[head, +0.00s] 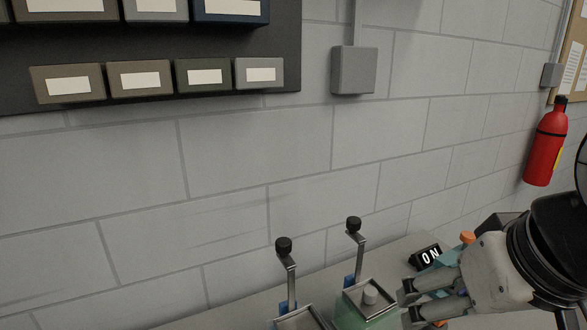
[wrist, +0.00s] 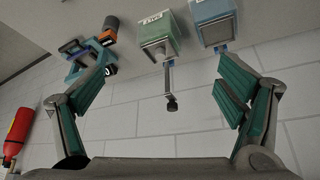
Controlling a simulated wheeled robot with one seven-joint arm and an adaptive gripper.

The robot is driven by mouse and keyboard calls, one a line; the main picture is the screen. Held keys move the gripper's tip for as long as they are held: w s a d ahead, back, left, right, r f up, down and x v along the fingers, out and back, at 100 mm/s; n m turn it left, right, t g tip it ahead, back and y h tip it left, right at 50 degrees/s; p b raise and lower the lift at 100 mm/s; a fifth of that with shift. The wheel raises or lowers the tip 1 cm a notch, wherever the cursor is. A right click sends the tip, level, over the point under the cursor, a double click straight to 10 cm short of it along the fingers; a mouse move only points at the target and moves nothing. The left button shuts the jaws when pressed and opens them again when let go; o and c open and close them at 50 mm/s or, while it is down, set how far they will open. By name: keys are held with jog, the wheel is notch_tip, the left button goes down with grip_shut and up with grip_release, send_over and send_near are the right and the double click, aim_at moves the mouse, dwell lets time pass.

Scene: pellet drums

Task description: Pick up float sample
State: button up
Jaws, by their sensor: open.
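A small pale grey cylinder (head: 370,294) stands on the metal-rimmed top of a green container (head: 365,312); it looks like the float sample, though no label confirms this. In the wrist view a small round grey piece (wrist: 160,52) shows at the end of the green container (wrist: 157,32). My gripper (head: 405,302) is just right of the green container in the head view, apart from the cylinder. In the wrist view my gripper (wrist: 163,75) has its fingers spread wide with nothing between the pads.
A second container (head: 302,318) stands to the left. Each container has an upright lever with a black knob (head: 354,223). A black ON sign (head: 428,257) and a blue frame (wrist: 85,58) are near my gripper. A grey block wall stands behind; a red extinguisher (head: 545,143) hangs right.

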jog(key=w+m, duration=0.1)
jog(key=w, duration=0.1)
jog(key=shift+w+g+b, duration=0.3)
jog(key=shift+w, duration=0.1)
jog(key=c, duration=0.9)
jog(key=m+g+b, duration=0.3)
jog(key=m+g, duration=0.2)
jog(key=m, duration=0.7)
send_over(371, 290)
notch_tip(371, 290, down, 11)
jog(key=f, duration=0.7)
jog(key=shift+s+a+f, duration=0.15)
jog(key=shift+s+f, duration=0.15)
jog(key=shift+f, duration=0.05)
jog(key=shift+w+f+p, duration=0.15)
jog(key=shift+f+p, duration=0.1)
jog(key=shift+f, duration=1.15)
jog(key=shift+w+f+p, duration=0.1)
jog(key=shift+f+p, duration=0.1)
jog(key=shift+f, duration=1.15)
